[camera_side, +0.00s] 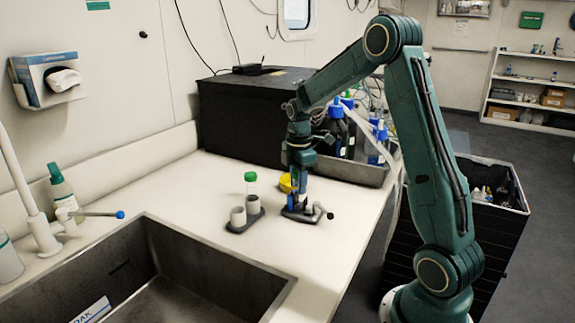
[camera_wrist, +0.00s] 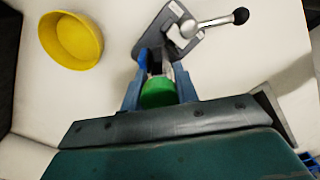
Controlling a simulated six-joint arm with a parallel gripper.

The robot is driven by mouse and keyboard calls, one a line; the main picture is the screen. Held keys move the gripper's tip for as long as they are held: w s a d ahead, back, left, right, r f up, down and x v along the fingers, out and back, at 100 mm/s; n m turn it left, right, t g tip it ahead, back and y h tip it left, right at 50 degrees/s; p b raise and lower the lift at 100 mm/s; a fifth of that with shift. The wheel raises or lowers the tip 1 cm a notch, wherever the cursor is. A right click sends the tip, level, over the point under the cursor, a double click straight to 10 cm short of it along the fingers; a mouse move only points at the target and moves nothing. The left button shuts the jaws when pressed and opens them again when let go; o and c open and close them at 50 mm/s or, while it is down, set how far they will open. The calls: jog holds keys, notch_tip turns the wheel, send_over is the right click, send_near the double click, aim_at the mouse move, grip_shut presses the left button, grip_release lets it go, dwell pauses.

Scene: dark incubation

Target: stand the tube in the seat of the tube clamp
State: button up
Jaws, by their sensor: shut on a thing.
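My gripper (camera_side: 298,178) is upright over the tube clamp (camera_side: 297,214) on the white counter. In the wrist view, my gripper (camera_wrist: 159,86) is shut on a tube with a green cap (camera_wrist: 158,94), one finger on each side. The tube points down toward the clamp. The clamp's grey base (camera_wrist: 208,48) and its lever with a black ball (camera_wrist: 240,15) show ahead of the tube. The fingers and cap hide the tube's lower end, so I cannot tell whether it is inside the seat.
A yellow bowl (camera_wrist: 71,40) is close to the clamp. A sink (camera_side: 190,265) opens in front. A black box (camera_side: 245,118) and a tray of bottles (camera_side: 352,173) stand behind.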

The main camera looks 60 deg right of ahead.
jog(key=o, duration=1)
jog(key=shift+c, duration=0.5)
jog(key=shift+r, duration=0.15)
jog(key=shift+r, duration=2.85)
jog(key=shift+a+r, duration=0.1)
